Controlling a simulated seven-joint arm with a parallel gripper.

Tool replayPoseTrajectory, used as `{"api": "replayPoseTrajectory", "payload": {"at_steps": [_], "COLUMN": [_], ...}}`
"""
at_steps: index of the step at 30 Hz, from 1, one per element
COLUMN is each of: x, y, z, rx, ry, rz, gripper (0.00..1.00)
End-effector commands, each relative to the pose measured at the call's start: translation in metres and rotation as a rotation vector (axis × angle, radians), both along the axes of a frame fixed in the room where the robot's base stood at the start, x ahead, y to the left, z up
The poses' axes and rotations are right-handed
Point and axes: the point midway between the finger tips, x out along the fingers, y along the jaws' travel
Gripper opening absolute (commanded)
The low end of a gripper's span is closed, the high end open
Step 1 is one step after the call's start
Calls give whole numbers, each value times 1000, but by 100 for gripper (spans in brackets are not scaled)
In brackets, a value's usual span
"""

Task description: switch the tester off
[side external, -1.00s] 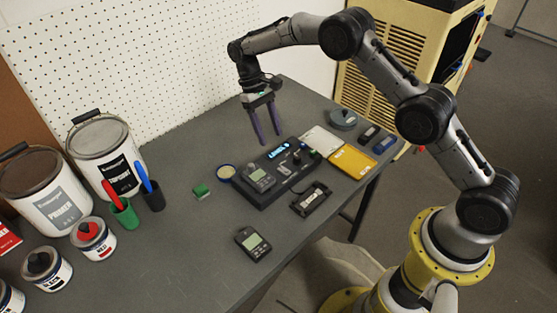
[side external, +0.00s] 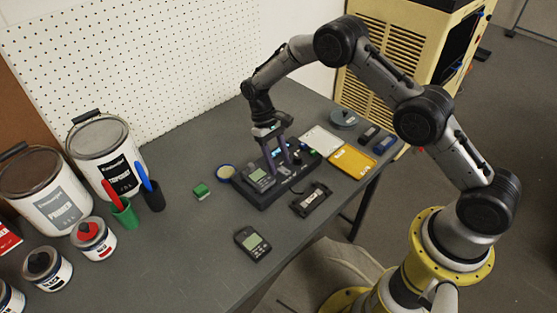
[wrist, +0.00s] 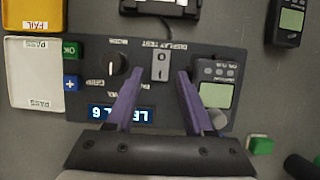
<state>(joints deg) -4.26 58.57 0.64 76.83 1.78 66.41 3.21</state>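The tester (side external: 262,204) is a dark box on the bench. In the wrist view its panel (wrist: 92,88) has a dark knob (wrist: 115,64), a grey rocker switch (wrist: 161,62) marked 0 and 1, and a lit display (wrist: 121,113) that seems to read LEVEL 6, upside down. A grey handheld device (wrist: 214,92) sits on the tester's right side in this view. My gripper (side external: 279,163) is low over the tester. In the wrist view my gripper (wrist: 159,73) is open, its purple fingertips either side of the switch's lower end. Contact with the panel cannot be told.
A second handheld device (side external: 252,243) lies in front of the tester. A black battery holder (side external: 311,200), a yellow FAIL tray (side external: 352,161) and a white PASS tray (side external: 322,140) are nearby. A green block (side external: 201,192) and paint cans (side external: 104,157) stand left.

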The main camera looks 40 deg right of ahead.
Motion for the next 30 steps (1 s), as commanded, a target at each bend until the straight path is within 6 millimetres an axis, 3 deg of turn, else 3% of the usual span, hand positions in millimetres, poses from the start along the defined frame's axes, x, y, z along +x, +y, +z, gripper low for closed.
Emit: {"api": "replayPoseTrajectory", "payload": {"at_steps": [1,8,18,30], "x": [0,0,-1,-8], "y": [0,0,0,0], "z": [0,0,1,6], "rx": [0,0,0,-1], "ry": [0,0,-22,-242], "rz": [0,0,0,-2], "gripper": [41,0,0,0]}}
